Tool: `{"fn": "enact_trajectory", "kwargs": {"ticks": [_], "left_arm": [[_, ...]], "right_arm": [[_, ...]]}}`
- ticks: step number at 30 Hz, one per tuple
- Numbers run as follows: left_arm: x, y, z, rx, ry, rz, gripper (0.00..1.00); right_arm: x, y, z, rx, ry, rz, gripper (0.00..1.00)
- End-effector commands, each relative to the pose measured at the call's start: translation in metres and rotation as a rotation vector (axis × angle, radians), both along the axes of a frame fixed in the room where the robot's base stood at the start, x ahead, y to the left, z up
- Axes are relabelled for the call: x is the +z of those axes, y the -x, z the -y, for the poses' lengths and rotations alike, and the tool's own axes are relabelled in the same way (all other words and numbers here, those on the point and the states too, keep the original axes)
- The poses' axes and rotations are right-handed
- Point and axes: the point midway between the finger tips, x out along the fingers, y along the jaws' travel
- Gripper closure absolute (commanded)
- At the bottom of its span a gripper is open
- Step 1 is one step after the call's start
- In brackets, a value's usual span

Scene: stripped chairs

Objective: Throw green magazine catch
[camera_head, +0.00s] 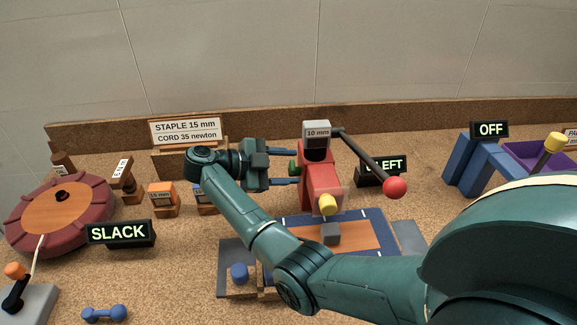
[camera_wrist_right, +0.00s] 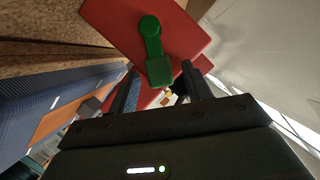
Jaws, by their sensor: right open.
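The green magazine catch (camera_wrist_right: 152,40) is a small lever with a square block at its lower end, on the side of the red stapler body (camera_wrist_right: 105,20). In the head view the red stapler (camera_head: 321,188) stands upright, and only a bit of the green catch (camera_head: 293,170) shows at its left side. My right gripper (camera_head: 297,167) is open, its fingers pointing right at the stapler's left side. In the right wrist view the gripper (camera_wrist_right: 160,75) has its two fingers on either side of the catch's block; I cannot tell whether they touch it. My left gripper is not in view.
A black lever with a red knob (camera_head: 395,187) slopes off the stapler's right. A yellow knob (camera_head: 328,204) is in front. A SLACK display (camera_head: 118,232), a dark red round turntable (camera_head: 35,238) and small labelled blocks (camera_head: 162,197) stand left. A blue frame (camera_head: 480,170) stands right.

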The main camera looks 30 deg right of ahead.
Motion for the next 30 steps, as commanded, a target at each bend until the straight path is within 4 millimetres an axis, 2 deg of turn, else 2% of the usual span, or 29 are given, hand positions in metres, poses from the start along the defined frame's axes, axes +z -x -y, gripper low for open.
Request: {"fn": "enact_trajectory", "kwargs": {"ticks": [4, 20, 26, 30], "left_arm": [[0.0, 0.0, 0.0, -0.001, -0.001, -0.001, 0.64], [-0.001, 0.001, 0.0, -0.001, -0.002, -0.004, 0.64], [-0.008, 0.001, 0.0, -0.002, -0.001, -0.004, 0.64], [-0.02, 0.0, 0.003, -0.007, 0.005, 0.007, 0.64]], "right_arm": [[0.0, 0.0, 0.0, 0.0, 0.0, 0.001, 0.53], [0.0, 0.0, 0.0, -0.001, 0.001, 0.0, 0.96], [-0.007, 0.004, -0.003, 0.001, 0.029, 0.065, 0.96], [-0.019, 0.011, -0.007, 0.001, 0.101, 0.219, 0.96]]}}
